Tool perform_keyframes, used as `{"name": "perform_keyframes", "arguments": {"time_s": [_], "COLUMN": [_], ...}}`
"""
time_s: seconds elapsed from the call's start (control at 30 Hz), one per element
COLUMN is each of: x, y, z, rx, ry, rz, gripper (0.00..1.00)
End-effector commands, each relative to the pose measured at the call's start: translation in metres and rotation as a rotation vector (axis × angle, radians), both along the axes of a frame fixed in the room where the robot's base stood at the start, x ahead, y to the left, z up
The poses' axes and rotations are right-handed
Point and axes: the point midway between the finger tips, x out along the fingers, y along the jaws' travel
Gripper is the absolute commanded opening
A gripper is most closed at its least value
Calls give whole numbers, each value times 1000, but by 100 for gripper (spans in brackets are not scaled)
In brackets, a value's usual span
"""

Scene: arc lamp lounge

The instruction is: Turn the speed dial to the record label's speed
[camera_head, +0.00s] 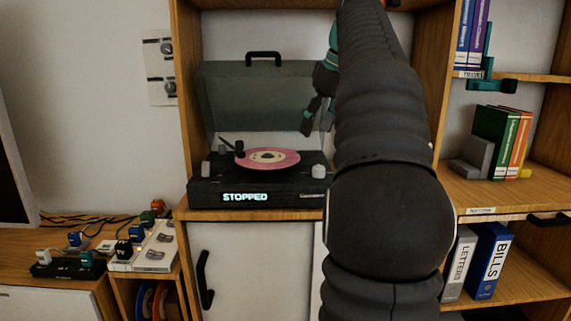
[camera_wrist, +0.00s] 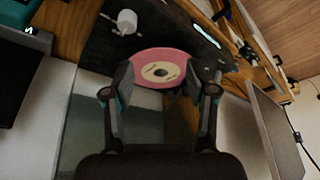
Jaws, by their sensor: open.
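A black record player (camera_head: 258,200) stands on a wooden shelf with its lid (camera_head: 265,95) raised. A pink record (camera_head: 285,158) with a pale label lies on it; it also shows in the wrist view (camera_wrist: 145,60). The label's print is too small to read. The front display (camera_head: 245,197) reads "STOPPED". A pale knob (camera_head: 319,171) sits at the right front, seen also in the wrist view (camera_wrist: 127,20); another knob (camera_head: 206,168) sits at the left. No dial markings are legible. My gripper (camera_head: 317,125) is open and empty, above the player's right rear, apart from both knobs; its fingers show in the wrist view (camera_wrist: 166,85).
The dark tonearm (camera_head: 238,150) rests at the record's left. Shelf sides flank the player closely. Plugs and a power strip (camera_head: 70,265) lie on the left bench. Books (camera_head: 500,140) and binders (camera_head: 488,260) fill the right shelves. My arm hides part of the shelf right of the player.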

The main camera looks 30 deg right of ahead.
Motion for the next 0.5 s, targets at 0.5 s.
{"name": "perform_keyframes", "arguments": {"time_s": [0.5], "x": [-8], "y": [-57], "z": [6], "rx": [-11], "ry": [-6], "rz": [68], "gripper": [57]}}
